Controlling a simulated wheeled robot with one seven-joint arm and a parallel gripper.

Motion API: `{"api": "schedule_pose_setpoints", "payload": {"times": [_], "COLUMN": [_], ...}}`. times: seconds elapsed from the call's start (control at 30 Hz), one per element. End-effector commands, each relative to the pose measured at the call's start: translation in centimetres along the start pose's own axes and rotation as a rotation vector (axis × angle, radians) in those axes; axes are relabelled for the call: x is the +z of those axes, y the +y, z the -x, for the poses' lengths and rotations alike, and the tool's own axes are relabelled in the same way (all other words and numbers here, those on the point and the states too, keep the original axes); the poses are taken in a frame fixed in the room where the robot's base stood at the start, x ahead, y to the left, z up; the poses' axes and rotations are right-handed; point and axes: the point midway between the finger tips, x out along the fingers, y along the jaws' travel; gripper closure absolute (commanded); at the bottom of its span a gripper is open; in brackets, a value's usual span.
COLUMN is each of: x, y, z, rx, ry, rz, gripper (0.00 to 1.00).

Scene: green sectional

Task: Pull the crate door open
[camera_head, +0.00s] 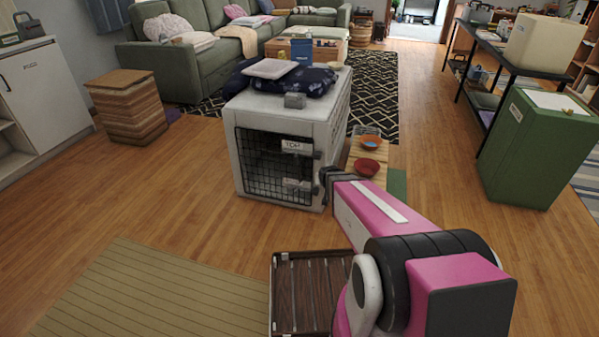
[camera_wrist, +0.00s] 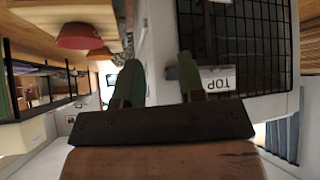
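The pale grey crate (camera_head: 340,112) stands on the wood floor in the head view. Its black wire door (camera_head: 265,165) fills the front and appears closed, flush with the frame. My gripper (camera_wrist: 160,75) is at the right side of the crate front. Its two greenish fingers are apart, with the pale crate frame visible between and beyond them. In the head view my arm hides the fingertips, so I cannot tell whether they touch the crate.
A dark cushion (camera_head: 315,82) and other items lie on the crate. Red and orange bowls (camera_head: 367,167) stand right of it. A green box (camera_head: 535,150) stands at right. Floor left of the door is clear.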

Motion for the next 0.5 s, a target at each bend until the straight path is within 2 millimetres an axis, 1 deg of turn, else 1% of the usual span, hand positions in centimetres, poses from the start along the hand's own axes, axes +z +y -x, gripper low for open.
{"api": "schedule_pose_setpoints", "payload": {"times": [0.03, 0.1, 0.2, 0.33, 0.4, 0.5], "x": [-0.6, -1.3, -2.0, -2.5, -2.4, -2.1], "y": [-0.5, -1.3, -2.4, -4.1, -5.1, -6.2], "z": [-2.7, -5.1, -8.1, -11.4, -12.7, -13.8], "rx": [-0.008, -0.024, -0.054, -0.106, -0.137, -0.179], "ry": [0.067, 0.172, 0.321, 0.510, 0.603, 0.713], "rz": [0.006, 0.014, 0.023, 0.034, 0.041, 0.044], "gripper": [0.64, 0.64, 0.64, 0.64, 0.64, 0.64]}}
